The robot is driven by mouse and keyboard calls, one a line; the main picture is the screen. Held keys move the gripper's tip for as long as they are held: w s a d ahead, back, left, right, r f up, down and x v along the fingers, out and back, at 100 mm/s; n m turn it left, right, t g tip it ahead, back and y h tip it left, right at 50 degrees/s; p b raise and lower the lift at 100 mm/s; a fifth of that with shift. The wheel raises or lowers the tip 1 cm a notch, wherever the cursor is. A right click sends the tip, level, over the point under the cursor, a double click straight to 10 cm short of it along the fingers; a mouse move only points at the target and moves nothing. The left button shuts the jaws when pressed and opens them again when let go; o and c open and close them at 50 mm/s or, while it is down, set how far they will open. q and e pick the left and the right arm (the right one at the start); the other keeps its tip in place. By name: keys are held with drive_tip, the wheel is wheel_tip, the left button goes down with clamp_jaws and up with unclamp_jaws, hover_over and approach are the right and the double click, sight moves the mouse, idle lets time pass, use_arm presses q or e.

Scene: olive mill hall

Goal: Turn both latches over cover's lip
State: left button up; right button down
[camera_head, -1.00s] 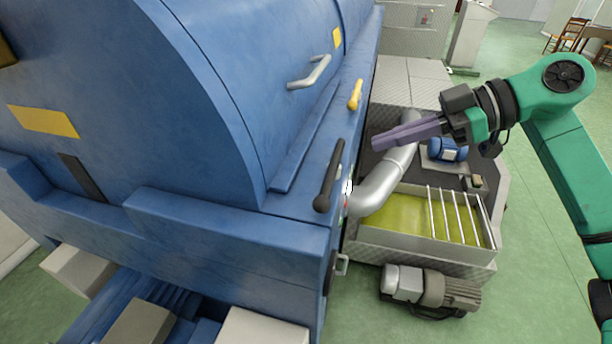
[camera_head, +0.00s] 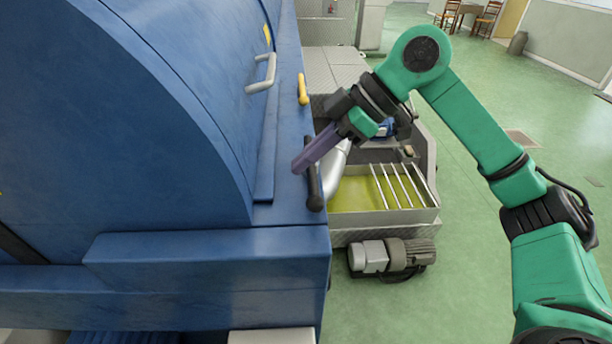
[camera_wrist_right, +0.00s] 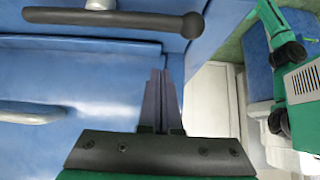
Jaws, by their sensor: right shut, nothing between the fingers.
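The blue curved cover (camera_head: 190,90) has a grey handle (camera_head: 264,73) and a lip (camera_head: 265,160) along its right edge. A yellow latch (camera_head: 303,88) sits on the blue ledge farther back. A black latch (camera_head: 314,190) with a round knob is nearer; neither lies over the lip. My right gripper (camera_head: 300,167) is shut and empty, its purple fingers beside the black latch and partly overlapping it in the head view. In the right wrist view the black latch (camera_wrist_right: 150,20) lies beyond the fingertips (camera_wrist_right: 160,72); I cannot tell whether they touch. My left gripper is not in view.
Right of the machine stand a metal tray (camera_head: 385,218) with green-yellow contents and bars, a silver pipe (camera_head: 333,180) and a grey motor (camera_head: 390,257). The blue ledge in front (camera_head: 210,255) is bare. Green floor (camera_head: 480,130) is open at the right.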

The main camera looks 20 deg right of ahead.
sight(310, 188)
drive_tip(key=p+x, duration=0.1)
drive_tip(key=x, duration=0.4)
drive_tip(key=shift+d+f+p, duration=0.15)
drive_tip(key=shift+f+p, duration=0.05)
drive_tip(key=shift+p, duration=0.1)
drive_tip(key=d, duration=0.2)
drive_tip(key=s+d, duration=0.1)
drive_tip(key=shift+d+f+p, duration=0.25)
drive_tip(key=shift+f+p, duration=0.1)
drive_tip(key=shift+s+d, duration=0.1)
drive_tip(key=shift+d, duration=0.1)
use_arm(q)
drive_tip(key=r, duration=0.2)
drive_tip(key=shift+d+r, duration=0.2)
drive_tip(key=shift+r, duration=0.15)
use_arm(e)
drive_tip(key=shift+a, duration=0.1)
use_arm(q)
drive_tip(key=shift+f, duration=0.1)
use_arm(e)
drive_tip(key=shift+f, duration=0.1)
